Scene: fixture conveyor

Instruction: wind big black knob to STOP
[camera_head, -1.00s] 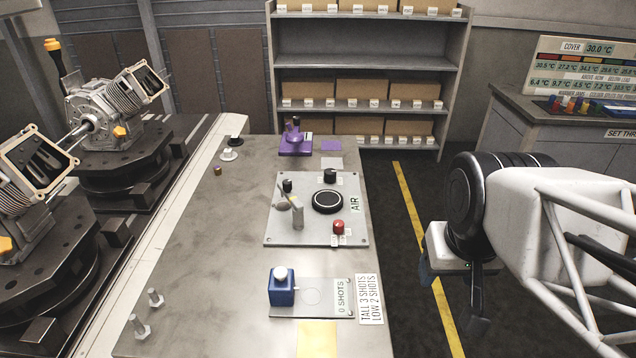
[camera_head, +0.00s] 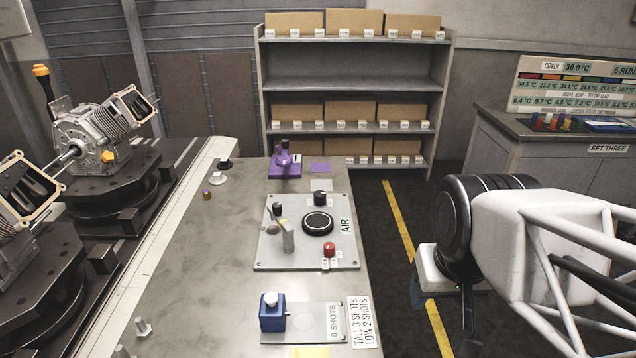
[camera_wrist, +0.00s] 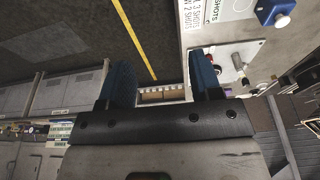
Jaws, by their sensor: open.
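A large round black knob (camera_head: 317,222) with a pale ring on its top sits in the middle of a grey panel (camera_head: 345,258) marked AIR on the bench. A smaller black knob (camera_head: 320,197) stands just behind it, and another small one (camera_head: 278,209) is at its left. I cannot read a STOP mark. My gripper (camera_head: 440,295) hangs off the bench's right side, over the floor, well apart from the panel. In the wrist view my gripper (camera_wrist: 163,80) has its two blue fingers spread with nothing between them. The panel's edge shows there beyond the right finger.
On the panel are a grey lever (camera_head: 288,236) left of the big knob and a red button (camera_head: 329,249) in front. A blue block with a white button (camera_head: 272,312) stands nearer, a purple fixture (camera_head: 285,165) farther back. Engines on turntables line the left.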

